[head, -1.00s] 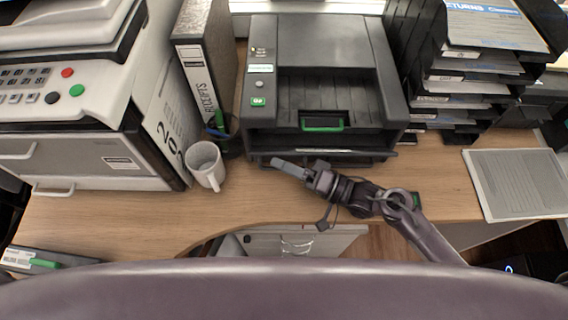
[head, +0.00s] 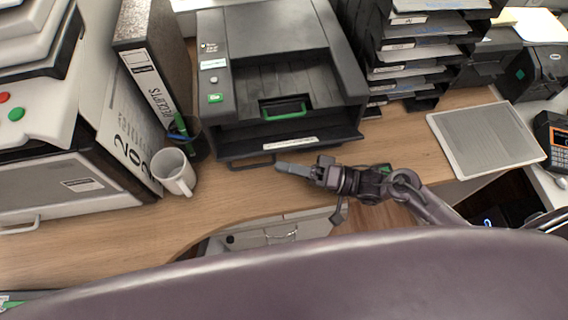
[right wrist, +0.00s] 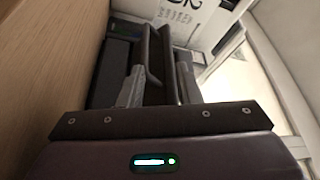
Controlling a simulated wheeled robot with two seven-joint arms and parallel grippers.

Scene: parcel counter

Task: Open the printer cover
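The black printer (head: 345,60) stands at the back of the counter. Its front cover (head: 235,148) tilts outward, with a white label on it and a dark gap behind it. A dark bar handle (head: 250,163) shows at the cover's lower front edge. My right gripper (head: 282,168) is low in front of the printer, pointing left, at the handle's right end. In the right wrist view, the two grey fingers of my right gripper (right wrist: 160,82) are spread apart, with a dark bar (right wrist: 150,50) between them. I cannot tell whether they touch it. My left gripper is out of view.
A white mug (head: 174,174) and a pen cup (head: 190,138) stand left of the printer, near a binder (head: 150,75). Black stacked trays (head: 405,55) stand to the right. A flat grey pad (head: 485,138) lies on the right of the counter.

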